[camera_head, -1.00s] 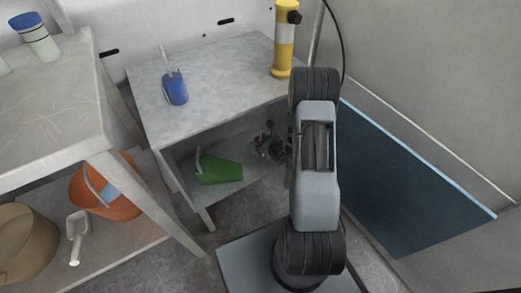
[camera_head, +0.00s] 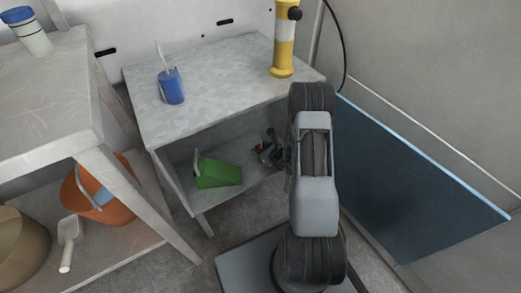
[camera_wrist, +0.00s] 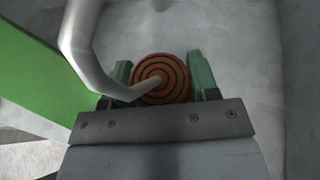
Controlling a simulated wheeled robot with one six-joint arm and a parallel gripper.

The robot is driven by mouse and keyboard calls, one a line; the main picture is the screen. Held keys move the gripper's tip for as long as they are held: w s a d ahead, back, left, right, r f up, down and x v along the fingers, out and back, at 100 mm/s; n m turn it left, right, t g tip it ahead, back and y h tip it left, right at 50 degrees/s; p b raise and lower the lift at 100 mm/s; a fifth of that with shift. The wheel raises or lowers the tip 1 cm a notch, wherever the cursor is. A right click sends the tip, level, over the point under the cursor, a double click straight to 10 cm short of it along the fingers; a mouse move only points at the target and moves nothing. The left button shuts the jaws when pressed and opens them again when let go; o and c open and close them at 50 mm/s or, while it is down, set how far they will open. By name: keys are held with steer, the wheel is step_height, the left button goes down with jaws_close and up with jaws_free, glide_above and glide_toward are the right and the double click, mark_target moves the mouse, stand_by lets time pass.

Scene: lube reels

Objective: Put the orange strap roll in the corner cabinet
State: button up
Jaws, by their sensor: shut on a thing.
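The orange strap roll (camera_wrist: 160,79), with dark concentric rings, sits between the green fingertips of my gripper (camera_wrist: 160,84) in the wrist view. My gripper is shut on it. The roll is too small and partly hidden there to see clearly. A grey bent tube (camera_wrist: 82,50) crosses in front of the roll in the wrist view; I cannot tell whether it touches it. Whether the roll touches the shelf is unclear.
A left table holds an orange bucket (camera_head: 105,198) below. A dark blue panel (camera_head: 405,190) stands at right.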

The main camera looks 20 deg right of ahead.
steer(key=shift+f, duration=0.2)
steer(key=o, duration=1)
